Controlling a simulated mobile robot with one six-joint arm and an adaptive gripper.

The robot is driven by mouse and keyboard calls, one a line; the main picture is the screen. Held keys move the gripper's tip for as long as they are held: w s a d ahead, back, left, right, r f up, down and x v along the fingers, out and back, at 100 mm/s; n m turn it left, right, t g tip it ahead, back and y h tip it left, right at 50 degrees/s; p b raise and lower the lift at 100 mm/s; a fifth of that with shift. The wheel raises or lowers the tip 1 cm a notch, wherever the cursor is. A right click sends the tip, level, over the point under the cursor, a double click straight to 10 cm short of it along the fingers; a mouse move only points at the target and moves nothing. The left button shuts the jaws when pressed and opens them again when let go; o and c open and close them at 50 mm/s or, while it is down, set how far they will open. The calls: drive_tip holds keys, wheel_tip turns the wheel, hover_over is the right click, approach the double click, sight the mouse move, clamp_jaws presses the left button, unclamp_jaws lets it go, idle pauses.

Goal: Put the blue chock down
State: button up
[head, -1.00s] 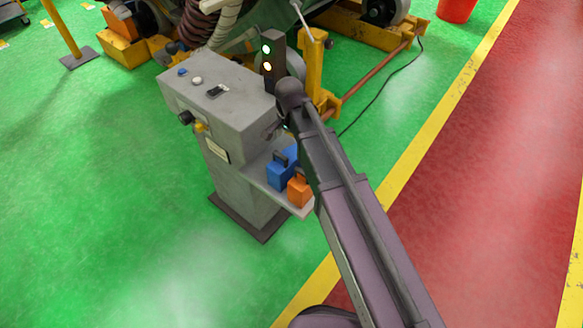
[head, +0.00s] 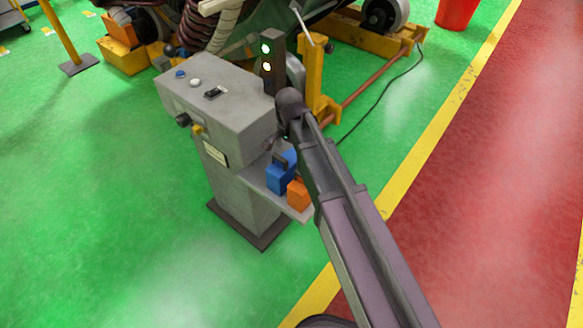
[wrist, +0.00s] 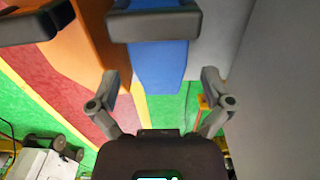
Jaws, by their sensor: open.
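The blue chock (head: 278,181) sits on the shelf at the side of the grey console, its dark handle on top. In the wrist view the blue chock (wrist: 158,66) is at upper middle, with its handle crossing the top of the picture. My gripper (wrist: 160,80) is open, one finger to each side of the blue chock's lower part in the picture. The fingers are clear of the handle and hold nothing. In the head view my arm hides the gripper and part of the chock.
An orange chock (head: 298,196) stands beside the blue one on the shelf (head: 251,178); it also shows in the wrist view (wrist: 97,40). The grey console (head: 222,110) rises close by. A yellow frame (head: 314,72) stands behind my arm. Green floor is clear at left.

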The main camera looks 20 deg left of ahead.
sight(290, 157)
drive_tip(key=shift+w+d+f+b, duration=0.1)
drive_tip(key=shift+d+f+b, duration=0.05)
drive_tip(key=shift+f+b, duration=2.45)
drive_tip(key=shift+c, duration=0.2)
drive_tip(key=c, duration=1)
